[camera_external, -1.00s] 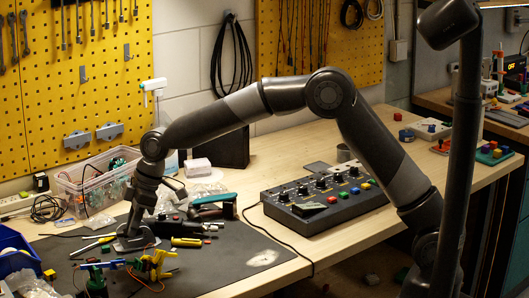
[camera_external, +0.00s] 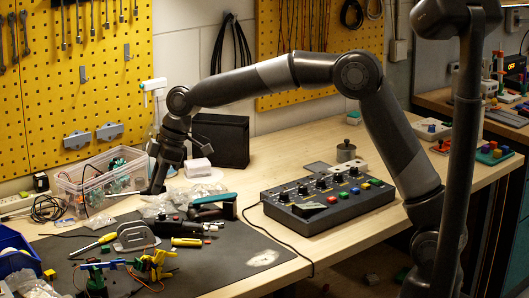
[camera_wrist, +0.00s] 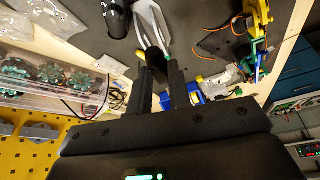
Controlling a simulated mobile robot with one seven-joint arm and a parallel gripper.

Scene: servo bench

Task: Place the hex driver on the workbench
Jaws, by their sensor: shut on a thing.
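My gripper (camera_external: 152,190) is above the back left of the bench, beside the clear plastic bin, pointing down.
The clear bin (camera_external: 98,183) stands left of my gripper. A black control box (camera_external: 322,205) stands right. The mat's front right is mostly clear.

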